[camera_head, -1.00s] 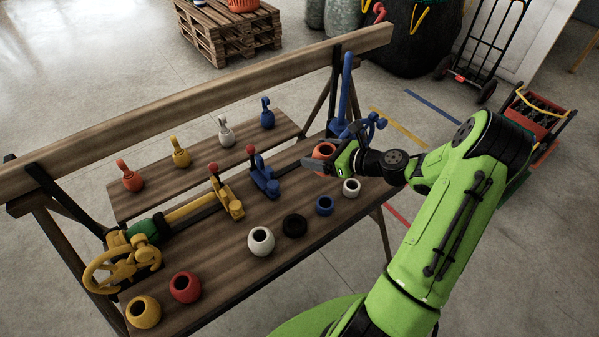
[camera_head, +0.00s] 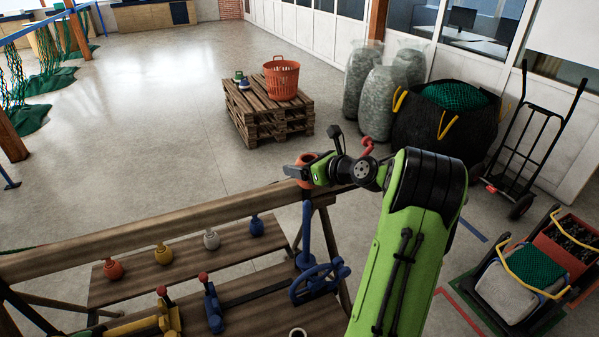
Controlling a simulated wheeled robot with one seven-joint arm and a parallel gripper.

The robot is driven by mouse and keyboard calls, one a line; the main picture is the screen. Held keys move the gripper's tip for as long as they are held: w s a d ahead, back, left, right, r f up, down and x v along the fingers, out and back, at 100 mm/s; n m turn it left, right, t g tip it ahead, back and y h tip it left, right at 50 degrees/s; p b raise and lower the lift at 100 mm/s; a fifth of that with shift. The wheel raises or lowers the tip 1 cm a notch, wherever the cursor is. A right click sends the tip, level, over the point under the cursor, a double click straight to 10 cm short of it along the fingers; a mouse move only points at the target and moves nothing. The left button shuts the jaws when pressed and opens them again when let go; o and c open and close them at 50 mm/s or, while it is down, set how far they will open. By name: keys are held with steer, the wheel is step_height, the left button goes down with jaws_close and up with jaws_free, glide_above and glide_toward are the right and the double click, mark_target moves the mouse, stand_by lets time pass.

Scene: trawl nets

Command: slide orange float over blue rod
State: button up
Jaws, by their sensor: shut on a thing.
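The orange float (camera_head: 306,159) is held in my gripper (camera_head: 303,171), which is shut on it. A gripper finger covers part of the float. The blue rod (camera_head: 306,238) stands upright at the right end of the wooden bench. In the picture the float is above the rod's top, with a gap between them. The depth offset between float and rod is hard to tell from this view.
A blue handwheel (camera_head: 319,282) sits right of the rod's foot. The bench's raised wooden beam (camera_head: 180,217) runs behind the rod. A pallet (camera_head: 268,117) stands farther back.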

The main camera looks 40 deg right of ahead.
steer(key=shift+a+f, duration=0.3)
steer(key=shift+f, duration=0.05)
steer(key=shift+a+f+b, duration=0.1)
steer(key=shift+f+b, duration=0.15)
steer(key=shift+b, duration=0.3)
step_height(320, 180, down, 10)
steer(key=b, duration=0.6)
steer(key=shift+d+b, duration=0.25)
steer(key=shift+b, duration=0.05)
steer(key=o, duration=1)
steer(key=p+v, duration=0.1)
steer(key=v, duration=1.5)
